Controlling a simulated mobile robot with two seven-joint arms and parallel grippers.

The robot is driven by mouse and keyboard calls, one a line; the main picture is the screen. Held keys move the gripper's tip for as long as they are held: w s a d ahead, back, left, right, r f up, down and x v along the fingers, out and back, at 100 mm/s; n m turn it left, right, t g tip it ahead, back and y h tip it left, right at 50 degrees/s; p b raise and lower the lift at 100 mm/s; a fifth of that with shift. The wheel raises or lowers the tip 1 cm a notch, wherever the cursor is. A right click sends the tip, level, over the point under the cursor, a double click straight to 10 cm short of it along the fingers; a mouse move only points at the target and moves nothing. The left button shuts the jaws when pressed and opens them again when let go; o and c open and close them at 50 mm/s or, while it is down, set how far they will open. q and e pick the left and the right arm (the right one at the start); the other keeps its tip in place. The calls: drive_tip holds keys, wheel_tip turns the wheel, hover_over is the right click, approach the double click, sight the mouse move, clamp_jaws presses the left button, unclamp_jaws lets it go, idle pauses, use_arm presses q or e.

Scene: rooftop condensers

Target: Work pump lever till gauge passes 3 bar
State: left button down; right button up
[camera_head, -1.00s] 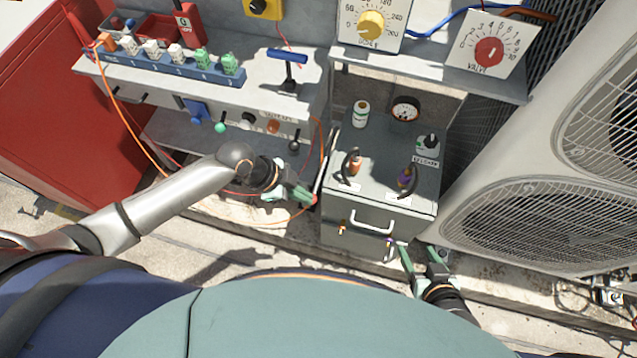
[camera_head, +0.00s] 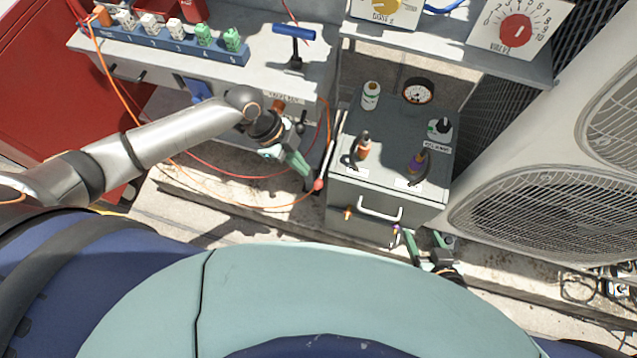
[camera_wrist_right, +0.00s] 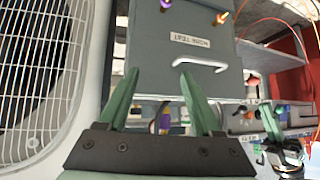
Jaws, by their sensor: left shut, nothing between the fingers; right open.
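A round gauge (camera_head: 418,92) with a white face and dark rim stands at the back of the grey cabinet (camera_head: 345,195) in the head view; its reading is too small to tell. A thin lever with a red ball end (camera_head: 318,185) stands out at the cabinet's left side; I take it to be the pump lever. My left gripper (camera_head: 306,172) is shut with nothing held, its tips close beside the red ball; contact cannot be told. My right gripper (camera_head: 426,238) is open and empty at the cabinet's front right. In the right wrist view its open fingers (camera_wrist_right: 160,95) point toward the cabinet's handle (camera_wrist_right: 200,64).
A workbench (camera_head: 330,62) with a blue connector strip (camera_head: 165,42) is at the left. Orange and red cables hang near my left arm. Condenser fans (camera_head: 540,215) close off the right. Dials (camera_head: 516,30) are at the back.

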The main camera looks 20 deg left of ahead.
sight(315, 181)
use_arm(q)
drive_tip(key=b+x, duration=0.2)
drive_tip(key=x, duration=0.1)
drive_tip(key=shift+a, duration=0.1)
drive_tip(key=shift+b+x, duration=0.65)
drive_tip(key=shift+x, duration=0.2)
drive_tip(key=shift+f, duration=0.2)
drive_tip(key=shift+d, duration=0.2)
use_arm(e)
drive_tip(key=a+f, duration=0.1)
drive_tip(key=w+a+f, duration=0.1)
drive_tip(key=shift+w+a+f+n+y, duration=0.2)
drive_tip(key=shift+a+n+y, duration=0.1)
drive_tip(key=shift+a+y, duration=0.1)
use_arm(q)
drive_tip(key=shift+f+b, duration=0.1)
drive_tip(key=shift+b, duration=0.2)
wheel_tip(315, 181, down, 4)
drive_tip(key=b, duration=0.3)
drive_tip(key=shift+f, duration=0.2)
use_arm(e)
drive_tip(key=f, duration=0.3)
drive_tip(key=shift+d, duration=0.2)
use_arm(q)
drive_tip(key=shift+s, duration=0.1)
